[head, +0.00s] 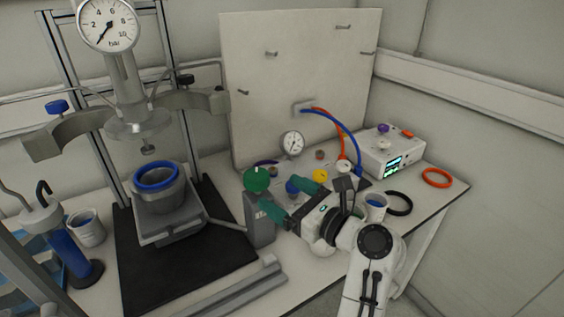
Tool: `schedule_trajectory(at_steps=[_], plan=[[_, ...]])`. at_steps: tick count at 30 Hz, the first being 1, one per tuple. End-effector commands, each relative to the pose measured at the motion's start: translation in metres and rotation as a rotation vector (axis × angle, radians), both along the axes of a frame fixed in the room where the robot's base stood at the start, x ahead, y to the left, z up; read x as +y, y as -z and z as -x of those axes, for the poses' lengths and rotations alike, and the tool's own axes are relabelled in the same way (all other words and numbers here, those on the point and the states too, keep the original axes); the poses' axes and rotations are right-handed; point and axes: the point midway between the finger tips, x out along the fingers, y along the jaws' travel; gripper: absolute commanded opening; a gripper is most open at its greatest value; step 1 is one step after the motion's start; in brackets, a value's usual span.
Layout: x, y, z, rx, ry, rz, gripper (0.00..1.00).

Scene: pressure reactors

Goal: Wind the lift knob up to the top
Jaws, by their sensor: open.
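A round green knob (257,178) sits on top of a grey upright box to the right of the reactor stand. It appears to be the lift knob, since a rod runs from this box toward the lift platform (172,228). The platform is low on the stand and carries a metal vessel (160,192) with a blue ring, well below the fixed head (138,128). My gripper (284,194) is open, with teal fingers pointing left toward the knob. It is just right of the knob, and I see nothing between the fingers. Contact with the knob cannot be made out.
A pressure gauge (292,144), coloured caps and blue and orange hoses lie behind my gripper. A white instrument box (391,152) stands at the right. Grey rails (235,290) lie at the bench front. Split clamp halves (62,139) flank the head.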

Motion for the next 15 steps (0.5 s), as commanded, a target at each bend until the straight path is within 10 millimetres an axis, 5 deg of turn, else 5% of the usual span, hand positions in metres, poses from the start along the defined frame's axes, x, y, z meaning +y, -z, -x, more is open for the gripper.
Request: schedule_trajectory(at_steps=[15], plan=[[0.055,-0.004,-0.044,0.028,-0.004,-0.055,0.89]])
